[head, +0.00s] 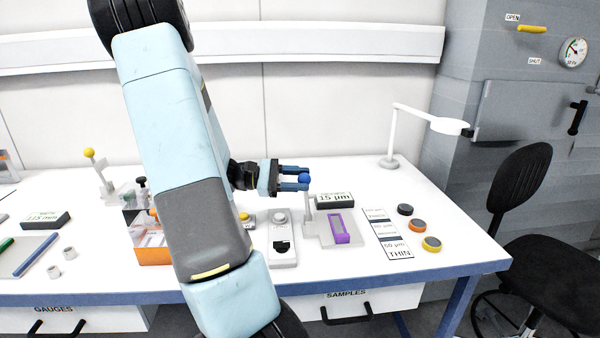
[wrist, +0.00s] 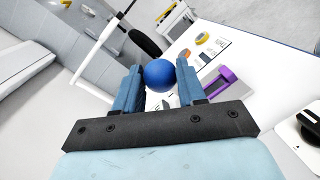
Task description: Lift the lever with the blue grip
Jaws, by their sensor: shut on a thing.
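The lever's blue grip (head: 304,177) is a round ball on top of a pale upright stem (head: 308,205). The stem stands on a grey base (head: 325,241) with a purple piece (head: 341,230) on it. My gripper (head: 296,178) comes in from the left and its blue fingers are closed around the ball. In the wrist view the blue ball (wrist: 159,75) sits between my two fingertips. The stem is hidden behind the ball in that view.
A sign reading "15 µm" (head: 334,201) stands just behind the lever. Labelled cards (head: 384,232) and several round pots (head: 418,225) lie to the right. A grey device (head: 283,245) is to the left. A lamp (head: 395,135) stands at the back right.

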